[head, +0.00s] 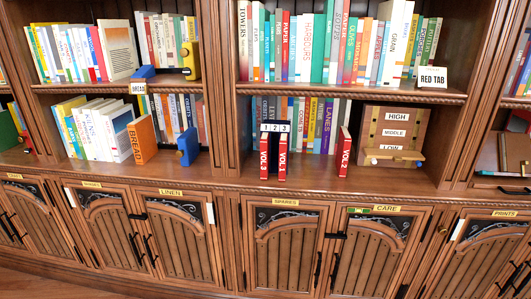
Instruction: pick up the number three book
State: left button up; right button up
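Three thin red volumes stand upright on the lower shelf, spines facing me. The left one (264,156) seems to read VOL. 3, though its numeral is small. The middle one (282,158) seems to read VOL. 1. The right one (344,152) reads VOL. 2 and stands apart from the other two. A dark holder with a 1 2 3 label (275,127) is at the left and middle volumes. Neither of my grippers shows in the head view.
A wooden rack (393,133) marked HIGH, MIDDLE, LOW stands right of the volumes. An orange BREAD book (143,138) and a blue bookend (188,147) are to the left, beyond an upright divider. Bare shelf (314,170) lies between the middle and right volumes.

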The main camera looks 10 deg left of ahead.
aim_at(264, 140)
jog(key=u, duration=0.05)
jog(key=k, duration=0.5)
jog(key=z, duration=0.85)
jog(key=i, duration=1.3)
jog(key=z, duration=0.1)
